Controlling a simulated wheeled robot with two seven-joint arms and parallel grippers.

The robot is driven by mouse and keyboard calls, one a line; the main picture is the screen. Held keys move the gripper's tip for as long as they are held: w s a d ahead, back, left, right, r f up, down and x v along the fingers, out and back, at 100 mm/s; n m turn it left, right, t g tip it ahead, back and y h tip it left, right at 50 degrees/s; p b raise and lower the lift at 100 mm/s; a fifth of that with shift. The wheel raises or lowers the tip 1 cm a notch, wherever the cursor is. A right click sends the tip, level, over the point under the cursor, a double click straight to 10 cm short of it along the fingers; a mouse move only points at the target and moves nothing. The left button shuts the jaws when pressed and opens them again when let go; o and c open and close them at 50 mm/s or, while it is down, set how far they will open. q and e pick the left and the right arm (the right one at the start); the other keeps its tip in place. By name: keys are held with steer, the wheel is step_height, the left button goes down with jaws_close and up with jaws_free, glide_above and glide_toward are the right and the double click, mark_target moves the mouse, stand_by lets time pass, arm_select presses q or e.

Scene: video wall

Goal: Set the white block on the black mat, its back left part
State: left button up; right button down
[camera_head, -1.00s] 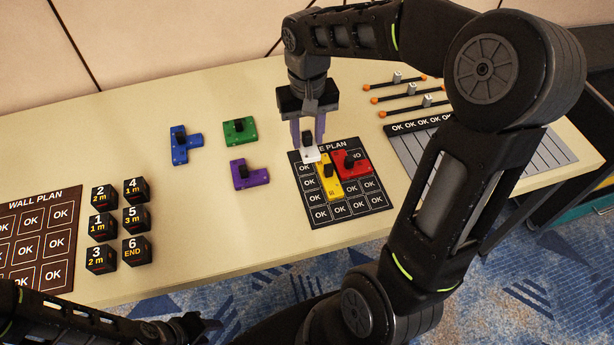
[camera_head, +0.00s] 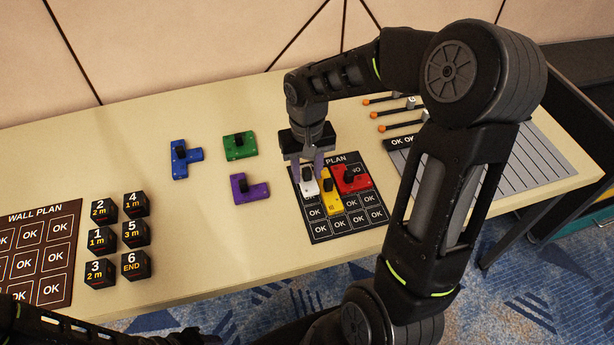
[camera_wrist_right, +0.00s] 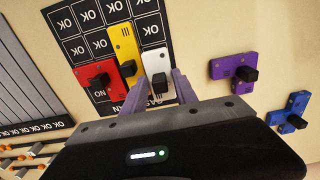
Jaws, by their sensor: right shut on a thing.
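The white block (camera_head: 309,189) is at the back left part of the black mat (camera_head: 318,227), left of the yellow block (camera_head: 333,204). It looks flat on the mat, but its contact is partly hidden by my fingers. My right gripper (camera_head: 310,176) points down and is shut on the block's black knob. In the right wrist view, the white block (camera_wrist_right: 154,63) lies alongside the yellow block (camera_wrist_right: 124,45), with the knob between the purple fingers. The red block (camera_head: 351,180) sits at the mat's back right. My left gripper (camera_head: 195,337) is dark and low at the bottom edge.
A purple block (camera_head: 249,190), a green block (camera_head: 240,146) and a blue block (camera_head: 181,158) lie on the table left of the mat. Several black numbered cubes (camera_head: 133,233) stand beside the brown wall plan (camera_head: 68,245). The table between them is clear.

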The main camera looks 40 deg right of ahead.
step_height(320, 180, down, 3)
steer(key=shift+r, duration=0.1)
